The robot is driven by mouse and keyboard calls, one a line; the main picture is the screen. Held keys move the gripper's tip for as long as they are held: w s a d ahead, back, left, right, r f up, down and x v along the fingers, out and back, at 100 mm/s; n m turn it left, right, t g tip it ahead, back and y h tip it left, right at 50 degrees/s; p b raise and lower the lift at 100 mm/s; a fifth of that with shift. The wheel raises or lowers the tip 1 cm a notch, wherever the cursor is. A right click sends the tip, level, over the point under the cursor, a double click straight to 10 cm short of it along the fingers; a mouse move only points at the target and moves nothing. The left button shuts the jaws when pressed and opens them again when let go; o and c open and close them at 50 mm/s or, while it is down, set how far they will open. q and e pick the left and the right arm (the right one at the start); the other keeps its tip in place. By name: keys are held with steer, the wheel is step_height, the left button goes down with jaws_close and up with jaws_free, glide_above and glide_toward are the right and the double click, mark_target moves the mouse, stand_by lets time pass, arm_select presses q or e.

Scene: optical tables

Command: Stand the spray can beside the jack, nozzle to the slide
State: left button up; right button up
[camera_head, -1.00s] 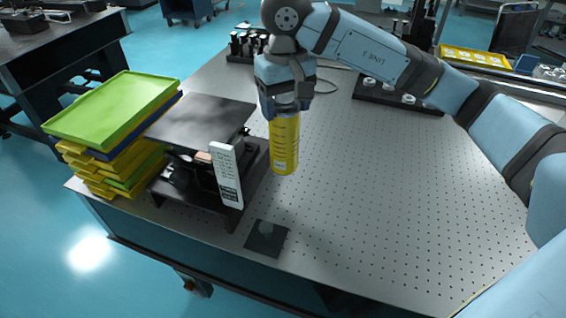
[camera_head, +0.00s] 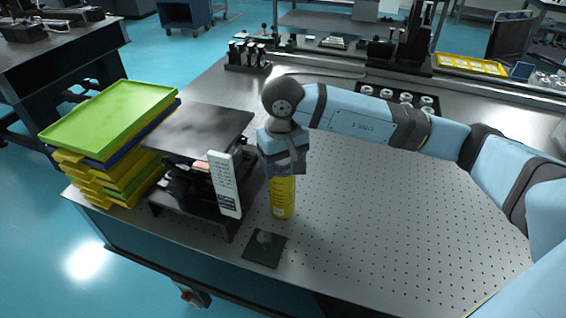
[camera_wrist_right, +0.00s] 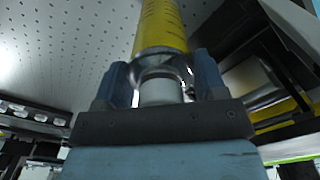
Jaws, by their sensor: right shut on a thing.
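The yellow spray can (camera_head: 283,198) hangs upright below my right gripper (camera_head: 283,174), just right of the jack (camera_head: 200,132), a black raised platform over a lower plate. In the right wrist view the can's yellow body (camera_wrist_right: 162,28) extends away from the fingers. My right gripper (camera_wrist_right: 162,85) is shut around its silver shoulder and pale top. The can's base is at or just above the perforated tabletop; I cannot tell if it touches. The nozzle's direction is hidden. I cannot identify the slide for certain. My left gripper is not in view.
A white printed panel (camera_head: 226,183) leans at the jack's right front. A small dark square plate (camera_head: 262,251) lies in front of the can. Stacked trays (camera_head: 108,118) stand left of the jack. The perforated tabletop (camera_head: 380,215) is clear to the right.

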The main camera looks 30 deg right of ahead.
steer(key=shift+f, duration=0.15)
steer(key=o, duration=1.4)
steer(key=shift+r, duration=0.5)
step_height(320, 180, up, 12)
steer(key=shift+f, duration=0.25)
steer(key=shift+f, duration=0.1)
